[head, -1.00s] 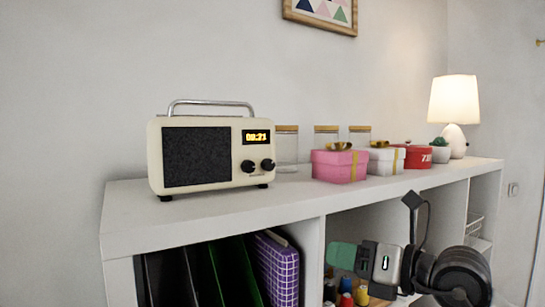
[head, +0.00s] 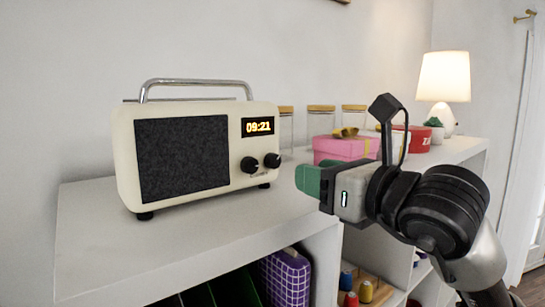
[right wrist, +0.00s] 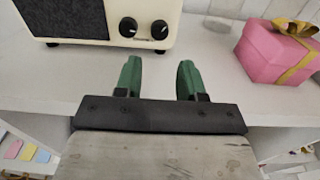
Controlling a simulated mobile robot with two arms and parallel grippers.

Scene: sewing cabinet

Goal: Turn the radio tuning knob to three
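A cream radio (head: 198,150) with a dark speaker grille stands upright on the white cabinet top, and its display reads 09:21. Two black knobs sit under the display: a left knob (head: 249,165) and a right knob (head: 272,160). Both knobs also show in the right wrist view, left (right wrist: 128,27) and right (right wrist: 159,29). Pointer marks on them are too small to read. My right gripper (head: 305,180) is in front of the knobs, to their right in the head view, and apart from them. In the right wrist view its two green fingers (right wrist: 157,75) are spread and empty. My left gripper is not in view.
A pink gift box (head: 340,149) stands right of the radio, behind my right gripper in the head view. Glass jars, a red box (head: 419,139) and a lit lamp (head: 443,78) stand farther along. The white cabinet top (head: 215,235) before the radio is clear.

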